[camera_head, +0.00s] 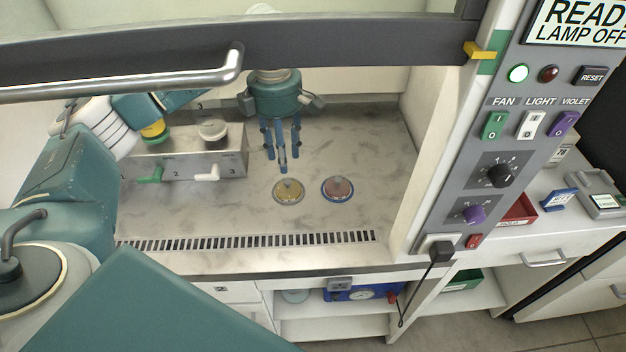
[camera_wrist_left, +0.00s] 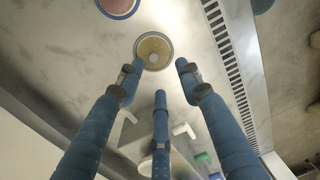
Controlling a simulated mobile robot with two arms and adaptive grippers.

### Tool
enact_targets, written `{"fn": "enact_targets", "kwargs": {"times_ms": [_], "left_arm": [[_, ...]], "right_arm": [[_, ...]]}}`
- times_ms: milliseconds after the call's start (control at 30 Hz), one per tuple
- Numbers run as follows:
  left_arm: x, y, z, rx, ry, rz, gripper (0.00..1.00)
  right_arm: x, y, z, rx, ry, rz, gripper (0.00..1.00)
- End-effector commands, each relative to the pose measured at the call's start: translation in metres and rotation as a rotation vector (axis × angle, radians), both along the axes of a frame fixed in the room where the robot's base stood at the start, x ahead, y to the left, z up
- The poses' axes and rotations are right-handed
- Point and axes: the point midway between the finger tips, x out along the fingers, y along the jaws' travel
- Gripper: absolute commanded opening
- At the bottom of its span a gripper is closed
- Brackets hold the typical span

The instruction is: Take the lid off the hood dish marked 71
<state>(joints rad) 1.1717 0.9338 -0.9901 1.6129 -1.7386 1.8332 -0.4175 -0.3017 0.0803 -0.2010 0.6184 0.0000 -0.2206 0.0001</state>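A round dish with yellowish contents (camera_head: 289,191) lies on the hood floor; it also shows in the left wrist view (camera_wrist_left: 154,50), with a small pale knob at its middle. A second dish with reddish contents and a blue rim (camera_head: 337,188) lies just to its right; part of it shows in the left wrist view (camera_wrist_left: 118,6). I cannot read a number on either dish. My left gripper (camera_head: 283,168) points down, just above and behind the yellow dish. In the left wrist view its three blue fingers (camera_wrist_left: 158,85) are spread, with nothing between them. My right gripper is not in view.
A metal block with a green and a white tap (camera_head: 190,165) and bottles on top stands left of the dishes. The raised sash with its bar handle (camera_head: 130,85) crosses above. A slotted grille (camera_head: 250,241) runs along the front. A control panel (camera_head: 500,150) stands right.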

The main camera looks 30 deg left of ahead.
Motion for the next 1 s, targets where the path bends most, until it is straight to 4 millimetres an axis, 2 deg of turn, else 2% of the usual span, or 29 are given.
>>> {"fn": "enact_targets", "kwargs": {"times_ms": [67, 133, 400, 567, 767, 900, 1000], "left_arm": [[0.006, 0.011, 0.008, 0.038, -0.031, -0.006, 0.36], [0.008, 0.015, 0.005, 0.05, -0.037, -0.008, 0.36], [0.008, 0.014, -0.035, 0.049, -0.036, -0.007, 0.36], [0.008, 0.012, -0.046, 0.048, -0.036, -0.007, 0.36], [0.007, 0.004, -0.071, 0.046, -0.034, -0.007, 0.36], [0.007, 0.004, -0.09, 0.046, -0.035, -0.006, 0.36], [0.008, 0.005, -0.095, 0.047, -0.038, -0.006, 0.36]], "right_arm": [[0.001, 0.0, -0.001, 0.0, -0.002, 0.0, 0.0], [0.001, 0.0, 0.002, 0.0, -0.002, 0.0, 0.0], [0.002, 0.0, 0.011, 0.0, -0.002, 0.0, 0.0], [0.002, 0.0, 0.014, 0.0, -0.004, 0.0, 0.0], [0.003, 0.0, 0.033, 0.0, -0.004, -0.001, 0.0], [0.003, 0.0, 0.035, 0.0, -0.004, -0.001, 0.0], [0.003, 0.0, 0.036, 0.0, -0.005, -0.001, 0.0]]}}
